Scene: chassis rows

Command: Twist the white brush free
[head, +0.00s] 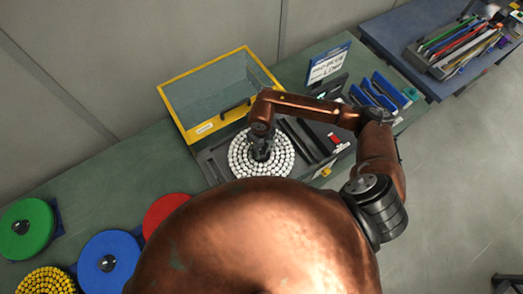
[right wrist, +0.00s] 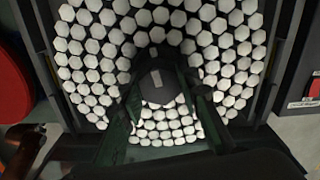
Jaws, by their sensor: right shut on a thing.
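The white brush (head: 283,161) is a round disc of white tufts in rings, lying in a dark machine bay on the bench. It fills most of the right wrist view (right wrist: 85,62). My right gripper (head: 262,151) reaches down over the middle of the brush. In the right wrist view its fingers (right wrist: 158,92) are shut on the brush's dark central hub. The lower part of the hub is hidden between the fingers. I cannot tell whether the brush is turned or lifted. My left gripper is not in view.
A yellow-framed clear cover (head: 218,88) stands open behind the bay. Red (head: 165,210), blue (head: 108,262) and green (head: 27,228) discs and a yellow brush (head: 45,281) lie to the left. Blue holders (head: 378,90) and a sign (head: 328,66) stand to the right.

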